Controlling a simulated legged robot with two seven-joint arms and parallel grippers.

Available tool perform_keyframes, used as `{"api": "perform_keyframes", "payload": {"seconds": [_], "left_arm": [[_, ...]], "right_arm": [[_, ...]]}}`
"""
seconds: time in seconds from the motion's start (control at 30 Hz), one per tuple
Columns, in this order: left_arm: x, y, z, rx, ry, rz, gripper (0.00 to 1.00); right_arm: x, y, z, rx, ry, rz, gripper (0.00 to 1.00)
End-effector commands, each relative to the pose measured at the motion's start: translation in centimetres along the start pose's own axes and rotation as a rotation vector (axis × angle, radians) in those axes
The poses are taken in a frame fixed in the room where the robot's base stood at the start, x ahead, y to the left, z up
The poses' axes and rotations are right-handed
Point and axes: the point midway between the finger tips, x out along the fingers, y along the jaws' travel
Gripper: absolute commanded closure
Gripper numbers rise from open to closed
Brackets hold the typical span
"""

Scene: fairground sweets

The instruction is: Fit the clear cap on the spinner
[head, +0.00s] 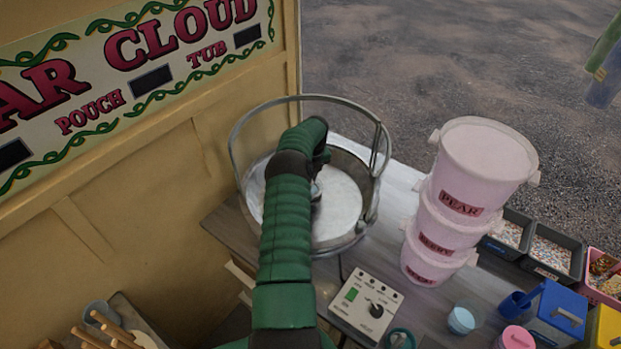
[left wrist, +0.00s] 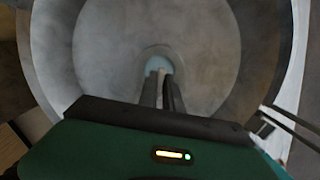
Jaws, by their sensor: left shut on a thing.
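The spinner machine is a round metal bowl (head: 345,200) with a whitish floor, on the counter by the stall wall. My left gripper (head: 317,190) reaches down into it, mostly hidden behind my green arm. In the left wrist view its two dark fingers (left wrist: 161,88) are close together, shut on a small pale-blue, see-through round piece, apparently the clear cap (left wrist: 158,64). The piece is over the middle of the bowl (left wrist: 105,60). The spinner head beneath is hardly visible, so I cannot tell whether the cap touches it. My right gripper is out of view.
A metal-rimmed clear guard (head: 380,150) stands around the bowl. A control box (head: 366,305) sits in front of it. Stacked pink tubs (head: 487,165) stand to the right. Farther right are topping trays (head: 553,253) and a blue box (head: 560,310). The painted stall wall (head: 130,170) closes off the left.

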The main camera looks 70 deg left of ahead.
Motion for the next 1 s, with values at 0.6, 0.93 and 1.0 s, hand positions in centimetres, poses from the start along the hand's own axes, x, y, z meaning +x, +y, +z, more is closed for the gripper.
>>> {"api": "perform_keyframes", "payload": {"seconds": [0.6, 0.93, 1.0], "left_arm": [[0.7, 0.01, 0.05, 0.001, 0.002, 0.0, 1.0], [0.76, 0.02, -0.02, 0.0, 0.001, -0.001, 1.0], [0.9, 0.03, 0.0, 0.0, 0.002, 0.0, 1.0]], "right_arm": [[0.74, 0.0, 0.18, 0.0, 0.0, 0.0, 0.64], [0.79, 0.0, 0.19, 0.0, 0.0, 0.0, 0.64], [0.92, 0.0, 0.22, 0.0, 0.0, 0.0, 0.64]]}}
